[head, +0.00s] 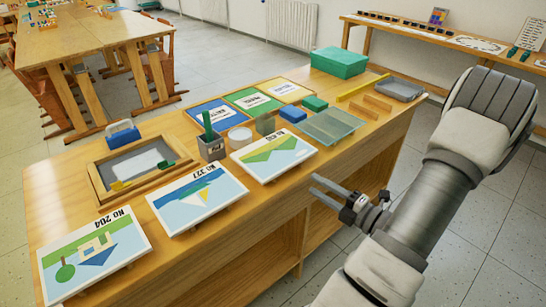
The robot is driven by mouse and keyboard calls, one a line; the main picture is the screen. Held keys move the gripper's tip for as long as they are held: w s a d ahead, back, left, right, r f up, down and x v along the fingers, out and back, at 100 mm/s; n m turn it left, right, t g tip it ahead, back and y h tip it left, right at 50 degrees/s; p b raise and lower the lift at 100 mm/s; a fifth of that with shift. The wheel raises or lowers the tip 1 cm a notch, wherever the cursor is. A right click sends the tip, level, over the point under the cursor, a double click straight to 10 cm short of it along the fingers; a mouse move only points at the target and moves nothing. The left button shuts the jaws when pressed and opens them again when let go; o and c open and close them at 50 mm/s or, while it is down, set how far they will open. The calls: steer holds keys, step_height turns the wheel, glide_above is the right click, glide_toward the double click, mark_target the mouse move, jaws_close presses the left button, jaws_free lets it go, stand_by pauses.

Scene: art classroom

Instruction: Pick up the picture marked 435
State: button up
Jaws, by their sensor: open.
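Three pictures lie in a row along the front of the wooden bench. The left one (92,255) shows a house and tree and seems to read No 204. The middle one (197,197) shows a sailboat and seems to read No 327. The right one (276,154) shows green and yellow hills; its number is too small to read surely, so I cannot confirm 435. My gripper (316,186) is open and empty, in front of the bench's front edge, to the lower right of the hills picture and apart from it.
The bench (262,205) also holds a wooden frame (97,180), a dark pot (212,149), a glass-like plate (333,127), blue and green blocks, several cards and a green box (339,62). A shelf (423,36) runs along the back wall. Bare floor lies to the right.

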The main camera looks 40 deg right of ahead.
mark_target(273, 158)
steer(key=w+a+b, duration=0.1)
steer(key=w, duration=0.4)
steer(key=w+a+b, duration=0.1)
steer(key=w, duration=0.4)
steer(key=w+a+b, duration=0.1)
steer(key=w, duration=0.5)
steer(key=shift+b, duration=0.35)
steer(key=shift+s, duration=0.1)
jaws_close()
